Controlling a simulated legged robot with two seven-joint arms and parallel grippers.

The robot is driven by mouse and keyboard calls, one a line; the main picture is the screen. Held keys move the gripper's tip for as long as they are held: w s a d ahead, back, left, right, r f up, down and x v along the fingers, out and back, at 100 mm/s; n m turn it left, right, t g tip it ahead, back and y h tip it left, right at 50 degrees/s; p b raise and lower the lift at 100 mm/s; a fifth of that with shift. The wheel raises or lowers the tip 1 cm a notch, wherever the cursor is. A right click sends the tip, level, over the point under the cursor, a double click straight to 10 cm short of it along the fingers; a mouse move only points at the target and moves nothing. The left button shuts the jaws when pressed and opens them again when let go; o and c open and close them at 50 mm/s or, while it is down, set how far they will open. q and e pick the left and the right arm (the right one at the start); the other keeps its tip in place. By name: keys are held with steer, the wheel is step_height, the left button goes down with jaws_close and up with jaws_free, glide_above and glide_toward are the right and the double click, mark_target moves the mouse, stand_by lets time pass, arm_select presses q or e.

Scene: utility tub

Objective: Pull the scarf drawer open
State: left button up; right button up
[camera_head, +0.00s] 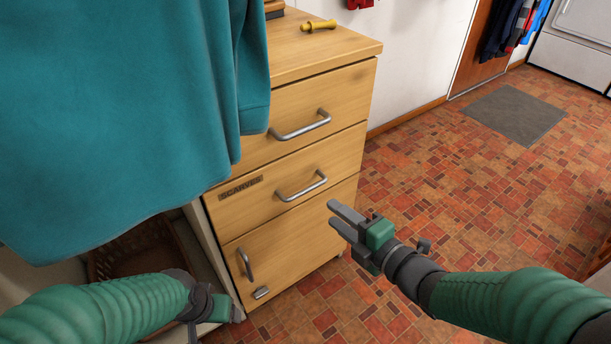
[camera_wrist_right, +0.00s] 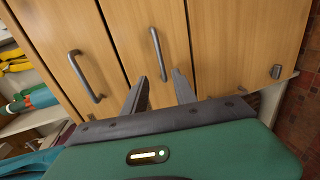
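The scarf drawer (camera_head: 235,205) is the middle front of the wooden cabinet, with a "SCARVES" label (camera_head: 240,188). It looks flush with the cabinet. Its grey bar handle (camera_head: 302,187) also shows in the right wrist view (camera_wrist_right: 158,55). My right gripper (camera_head: 331,213) is open and empty, just right of and below the handle in the head view. In the right wrist view its fingers (camera_wrist_right: 160,80) point at the handle, which lies just past the tips, apart from them. My left gripper (camera_head: 218,308) is low by the cabinet's left side; its fingers are largely hidden.
Above is another drawer with a bar handle (camera_head: 300,125); below is a door (camera_head: 290,250). A yellow object (camera_head: 318,25) lies on the cabinet top. A teal garment (camera_head: 120,110) hangs at left. A wicker basket (camera_head: 145,245) is below it.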

mark_target(305, 190)
arm_select(q)
steer(key=w+p+v, duration=0.1)
steer(key=p+v, duration=0.2)
steer(key=v, duration=0.2)
arm_select(e)
steer(key=b+x, duration=0.1)
steer(key=x, duration=0.3)
steer(key=b+x, duration=0.2)
steer(key=x, duration=0.2)
steer(key=b+x, duration=0.2)
steer(key=x, duration=0.2)
steer(key=shift+w+f, duration=0.1)
steer(key=shift+f, duration=0.2)
steer(key=shift+w+a+r, duration=0.1)
steer(key=shift+w, duration=0.15)
arm_select(q)
steer(key=x, duration=0.2)
steer(key=s+x, duration=0.1)
steer(key=x, duration=0.2)
steer(key=shift+f, duration=0.25)
arm_select(e)
jaws_close()
steer(key=shift+s, duration=0.1)
